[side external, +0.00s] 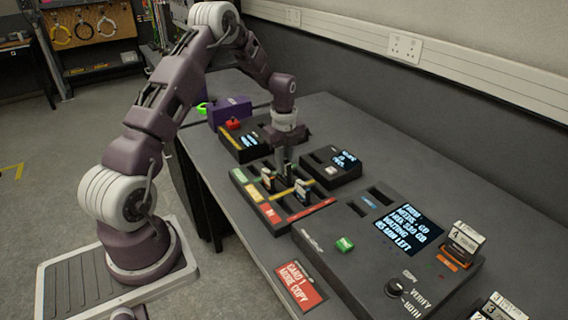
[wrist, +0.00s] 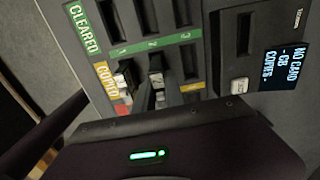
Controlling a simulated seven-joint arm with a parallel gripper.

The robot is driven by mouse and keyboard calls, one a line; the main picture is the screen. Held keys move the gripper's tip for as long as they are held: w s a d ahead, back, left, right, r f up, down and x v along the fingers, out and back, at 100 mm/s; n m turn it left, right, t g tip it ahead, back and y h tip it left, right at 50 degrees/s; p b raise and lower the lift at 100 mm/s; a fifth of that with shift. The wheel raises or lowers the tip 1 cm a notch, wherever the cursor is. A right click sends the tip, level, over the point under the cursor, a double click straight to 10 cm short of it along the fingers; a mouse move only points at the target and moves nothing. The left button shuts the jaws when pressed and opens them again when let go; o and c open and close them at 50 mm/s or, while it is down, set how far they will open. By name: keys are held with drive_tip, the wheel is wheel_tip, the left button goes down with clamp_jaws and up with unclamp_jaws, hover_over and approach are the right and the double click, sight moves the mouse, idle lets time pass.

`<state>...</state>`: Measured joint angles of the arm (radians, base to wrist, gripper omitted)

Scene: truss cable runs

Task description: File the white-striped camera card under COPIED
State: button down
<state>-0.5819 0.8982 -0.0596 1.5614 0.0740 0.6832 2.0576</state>
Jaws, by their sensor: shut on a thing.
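The card rack (side external: 245,190) lies on the bench with a green, a yellow and a red labelled strip. In the wrist view its green strip reads CLEARED and its yellow label (wrist: 104,77) appears to read COPIED. My gripper (side external: 284,168) points straight down over the rack's middle and is shut on a dark card with a pale edge (wrist: 157,79), at the yellow row. The fingers partly hide this card, and its stripe colour and seating depth cannot be told. Another pale-edged card (wrist: 123,80) stands to its left by the yellow label; it also shows in the side view (side external: 267,181).
A third card (side external: 303,190) stands nearer the red strip. A small reader (side external: 330,168) sits behind the rack; its screen begins NO CARD in the wrist view. A large console (side external: 380,250) with a lit screen stands right. A purple box (side external: 230,110) is at the far left.

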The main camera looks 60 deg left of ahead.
drive_tip(key=shift+f, duration=1.15)
idle(0.9)
idle(0.3)
drive_tip(key=c, duration=1)
unclamp_jaws()
drive_tip(key=shift+r, duration=3.75)
